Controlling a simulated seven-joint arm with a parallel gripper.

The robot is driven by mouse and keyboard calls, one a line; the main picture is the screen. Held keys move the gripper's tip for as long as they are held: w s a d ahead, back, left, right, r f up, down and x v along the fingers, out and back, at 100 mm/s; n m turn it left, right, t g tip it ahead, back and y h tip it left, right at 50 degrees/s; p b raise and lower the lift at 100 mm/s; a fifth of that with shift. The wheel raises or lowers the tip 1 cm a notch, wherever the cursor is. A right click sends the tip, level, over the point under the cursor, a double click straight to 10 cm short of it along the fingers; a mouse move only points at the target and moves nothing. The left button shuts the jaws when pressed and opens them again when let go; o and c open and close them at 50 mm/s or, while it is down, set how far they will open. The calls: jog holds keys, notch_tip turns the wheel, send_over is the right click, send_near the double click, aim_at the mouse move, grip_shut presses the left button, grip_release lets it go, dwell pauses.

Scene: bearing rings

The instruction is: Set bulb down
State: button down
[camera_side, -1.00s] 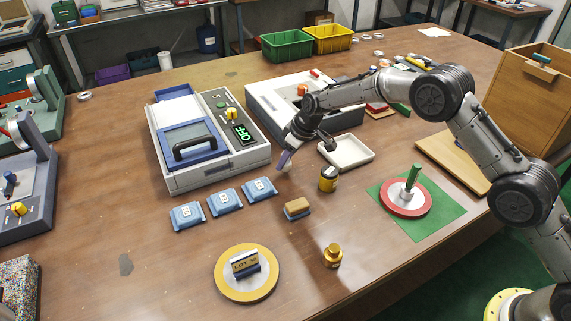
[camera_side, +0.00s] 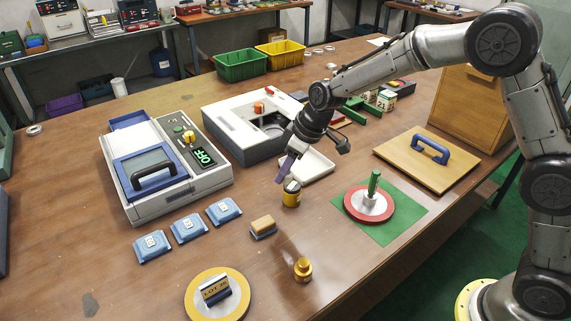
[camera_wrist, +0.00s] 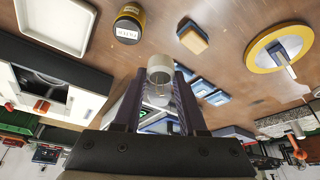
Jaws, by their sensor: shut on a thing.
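My gripper (camera_side: 282,176) is tilted downward above the table, its purple fingers just behind the yellow jar in the side view. In the wrist view my gripper (camera_wrist: 161,78) is shut on the bulb (camera_wrist: 158,68), a clear glass body with a pale round end pointing away from the palm. The bulb cannot be made out clearly in the side view. The yellow jar (camera_side: 291,198) with a dark lid stands upright; it also shows in the wrist view (camera_wrist: 127,30), apart from the bulb. The white tray (camera_side: 318,168) lies right of my gripper.
A red-rimmed disc (camera_side: 352,208) sits on a green mat. Blue packs (camera_side: 188,227) and a grey-blue device (camera_side: 143,205) are left. Table between is partly clear.

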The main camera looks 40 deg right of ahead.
jog(key=d+m+h, duration=0.2)
jog(key=d+m, duration=0.4)
jog(key=d, duration=2.1)
send_near(332, 149)
jog(key=shift+w+a+f+t, duration=0.2)
jog(key=shift+w+f, duration=0.1)
jog(key=shift+f, duration=0.2)
jog(key=shift+w+a+f+t, duration=0.1)
jog(key=shift+w+f+t, duration=0.1)
jog(key=shift+w+f, duration=0.25)
jog(key=shift+w+d+f, duration=0.1)
jog(key=shift+f, duration=1.7)
jog(key=shift+f, duration=0.15)
jog(key=shift+c, duration=2.3)
grip_release()
